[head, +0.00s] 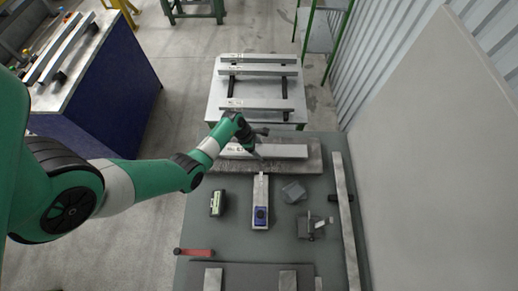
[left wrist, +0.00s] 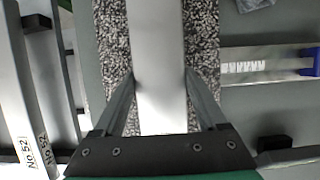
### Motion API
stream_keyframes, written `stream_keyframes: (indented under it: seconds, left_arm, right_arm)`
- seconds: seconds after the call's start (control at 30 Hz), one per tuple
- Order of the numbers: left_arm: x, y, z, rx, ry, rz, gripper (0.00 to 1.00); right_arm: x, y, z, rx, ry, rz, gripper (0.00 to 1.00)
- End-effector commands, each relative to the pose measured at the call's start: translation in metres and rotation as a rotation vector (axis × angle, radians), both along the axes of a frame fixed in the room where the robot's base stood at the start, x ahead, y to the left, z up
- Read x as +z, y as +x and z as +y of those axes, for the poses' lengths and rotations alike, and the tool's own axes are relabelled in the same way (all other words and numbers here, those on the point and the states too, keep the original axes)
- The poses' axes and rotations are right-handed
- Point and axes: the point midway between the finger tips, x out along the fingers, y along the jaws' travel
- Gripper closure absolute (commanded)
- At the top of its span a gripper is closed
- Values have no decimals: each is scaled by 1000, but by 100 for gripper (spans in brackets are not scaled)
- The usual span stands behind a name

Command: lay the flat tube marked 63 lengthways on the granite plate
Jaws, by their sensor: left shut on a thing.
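A pale flat tube (head: 285,151) runs lengthways along the dark speckled granite plate (head: 295,168), within the plate's outline. A small label shows near its left end in the head view, but I cannot read it for sure. My left gripper (head: 258,151) is shut across the tube near its middle. In the left wrist view the fingers lie on both sides of the tube (left wrist: 160,60), with the granite plate (left wrist: 115,45) showing on either side. I cannot tell whether the tube touches the plate or is just above it. My right gripper is not in view.
Behind the plate, a light table (head: 213,105) carries several flat tubes on dark bars; one in the wrist view reads No 52 (left wrist: 38,155). In front lie a blue device on a bar (head: 261,214), a green-black box (head: 217,203), small blocks and a long bar (head: 344,215).

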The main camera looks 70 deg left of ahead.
Motion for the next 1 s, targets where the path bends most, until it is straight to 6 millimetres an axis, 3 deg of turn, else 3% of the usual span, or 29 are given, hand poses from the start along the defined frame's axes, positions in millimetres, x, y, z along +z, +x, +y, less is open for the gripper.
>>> stream_keyframes:
  seconds: [0.2,0.23,0.33,0.67,1.0]
  left_arm:
    - [-4,1,1,0,1,-3,100]
    - [-3,1,1,0,1,-3,20]
    - [-3,1,0,0,1,-3,2]
    - [2,-2,1,1,0,0,0]
    - [70,-27,11,2,3,-3,0]
  right_arm:
    - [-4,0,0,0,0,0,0]
    - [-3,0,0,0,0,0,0]
    - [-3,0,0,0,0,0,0]
    - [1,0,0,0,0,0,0]
    - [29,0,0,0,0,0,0]
